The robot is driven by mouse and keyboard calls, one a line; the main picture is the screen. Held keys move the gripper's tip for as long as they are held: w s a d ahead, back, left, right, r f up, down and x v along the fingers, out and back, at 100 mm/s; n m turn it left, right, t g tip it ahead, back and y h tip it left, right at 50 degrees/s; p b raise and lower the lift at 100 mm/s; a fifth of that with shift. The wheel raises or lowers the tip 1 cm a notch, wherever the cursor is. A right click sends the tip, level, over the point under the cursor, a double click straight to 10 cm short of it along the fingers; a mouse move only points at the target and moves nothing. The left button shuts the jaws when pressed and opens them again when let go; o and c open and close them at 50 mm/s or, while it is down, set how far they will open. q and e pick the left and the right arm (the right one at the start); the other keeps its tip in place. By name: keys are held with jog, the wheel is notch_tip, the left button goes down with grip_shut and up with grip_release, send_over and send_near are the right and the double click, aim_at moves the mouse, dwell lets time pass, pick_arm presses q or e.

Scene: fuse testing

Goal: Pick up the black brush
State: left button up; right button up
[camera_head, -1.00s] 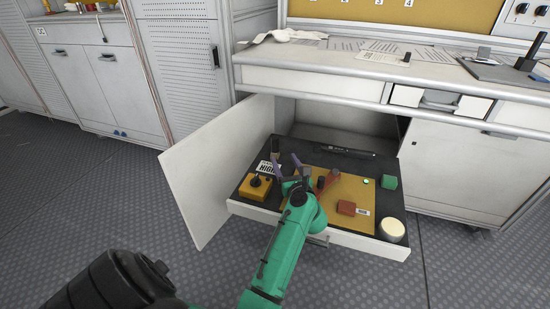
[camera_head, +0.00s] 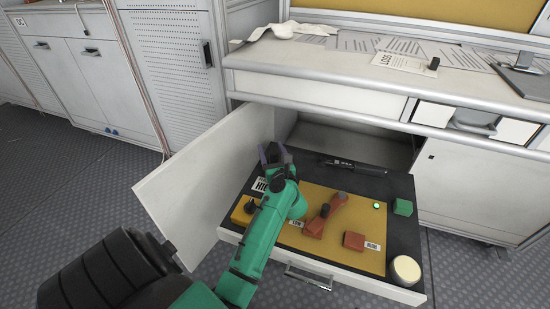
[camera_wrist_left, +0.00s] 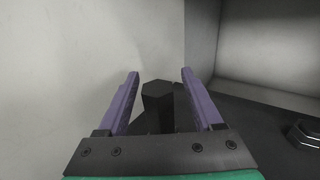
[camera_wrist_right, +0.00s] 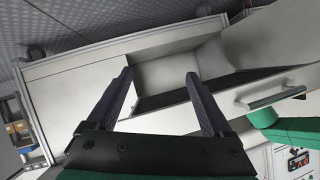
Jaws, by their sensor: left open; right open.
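My left gripper (camera_head: 275,153) is open over the back left corner of the pulled-out drawer (camera_head: 345,285). In the left wrist view a black post-like thing (camera_wrist_left: 157,92) with a faceted top stands between its open fingers (camera_wrist_left: 160,73), apart from both. It may be the black brush, but I cannot tell its full shape. A long black tool (camera_head: 350,163) with pale lettering lies along the drawer's back edge. My right gripper (camera_wrist_right: 158,73) is open and empty in the right wrist view and is out of the head view.
A yellow board (camera_head: 345,250) in the drawer bears red parts (camera_head: 354,241). A yellow box (camera_head: 243,209), a green block (camera_head: 403,207) and a cream round cap (camera_head: 405,269) sit around it. An open cabinet door (camera_head: 205,180) stands close left of the gripper; the worktop (camera_head: 300,70) is above and behind.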

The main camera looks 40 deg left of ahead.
pick_arm(q)
jog(key=shift+s+d+r, duration=0.1)
jog(key=shift+s+r, duration=0.05)
jog(key=c, duration=0.3)
grip_shut()
pick_arm(e)
jog(key=shift+s+d+f, duration=0.1)
jog(key=shift+s, duration=0.15)
pick_arm(q)
jog(key=shift+r, duration=0.15)
notch_tip(320, 180, up, 10)
jog(key=p, duration=0.5)
jog(key=shift+f, duration=0.25)
pick_arm(e)
jog(key=s+d+r+g+h, duration=0.1)
jog(key=d+r+g+h, duration=0.2)
jog(key=d+r+g, duration=0.2)
jog(key=d+g, duration=0.1)
jog(key=d, duration=0.2)
jog(key=shift+s+d+n+h, duration=0.2)
jog(key=shift+s+n+h, duration=0.1)
jog(key=shift+s+n, duration=0.1)
